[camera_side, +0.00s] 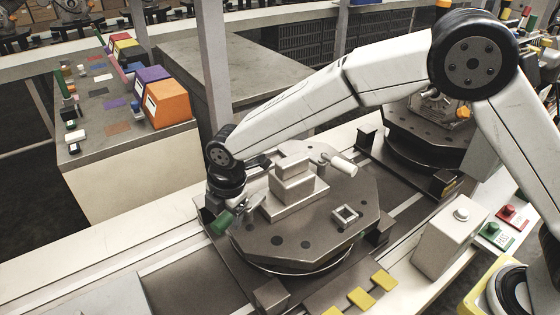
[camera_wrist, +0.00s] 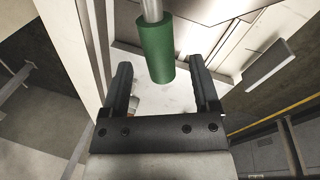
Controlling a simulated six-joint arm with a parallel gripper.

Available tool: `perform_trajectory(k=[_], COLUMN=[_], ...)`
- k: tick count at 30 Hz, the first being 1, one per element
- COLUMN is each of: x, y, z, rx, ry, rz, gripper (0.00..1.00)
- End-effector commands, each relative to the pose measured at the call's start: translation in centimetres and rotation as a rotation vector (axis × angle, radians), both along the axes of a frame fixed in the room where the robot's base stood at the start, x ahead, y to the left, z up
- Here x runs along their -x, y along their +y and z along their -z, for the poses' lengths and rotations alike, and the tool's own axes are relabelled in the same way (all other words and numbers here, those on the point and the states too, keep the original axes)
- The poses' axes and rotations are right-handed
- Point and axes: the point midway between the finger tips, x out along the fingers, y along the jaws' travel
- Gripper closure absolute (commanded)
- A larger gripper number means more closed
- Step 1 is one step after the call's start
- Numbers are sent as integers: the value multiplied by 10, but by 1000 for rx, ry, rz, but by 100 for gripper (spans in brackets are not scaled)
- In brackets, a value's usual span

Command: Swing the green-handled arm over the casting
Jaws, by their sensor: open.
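The green handle (camera_side: 222,221) is at the left edge of the dark round-cornered fixture plate (camera_side: 285,238). The stepped light-grey casting (camera_side: 293,186) sits on the plate, to the right of the handle. The handle's metal arm (camera_side: 253,188) slants up toward the casting's left side. My gripper (camera_side: 212,207) is just above and left of the green handle. In the wrist view the open fingers (camera_wrist: 160,68) stand either side of the green handle (camera_wrist: 156,50), with gaps on both sides. I cannot tell how deep the handle lies between them.
A white-handled arm (camera_side: 343,164) is on the plate's far right side, and a small square frame (camera_side: 345,215) lies on the plate. Yellow blocks (camera_side: 360,298) line the near edge. A grey button box (camera_side: 450,240) stands at right. A post (camera_side: 214,70) rises behind my gripper.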

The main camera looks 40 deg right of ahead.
Motion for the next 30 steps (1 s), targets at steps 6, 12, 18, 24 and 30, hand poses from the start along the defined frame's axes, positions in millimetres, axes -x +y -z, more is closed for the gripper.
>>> perform_trajectory(k=[6, 12, 18, 24, 30], x=[-3, -4, -4, -4, -4], y=[1, 1, 1, 2, 2], z=[17, 19, 19, 19, 19], rx=[0, 0, 0, 0, 0], ry=[0, -1, -1, -1, -1], rz=[0, 0, 0, 0, 0], gripper=[21, 21, 37, 100, 100])
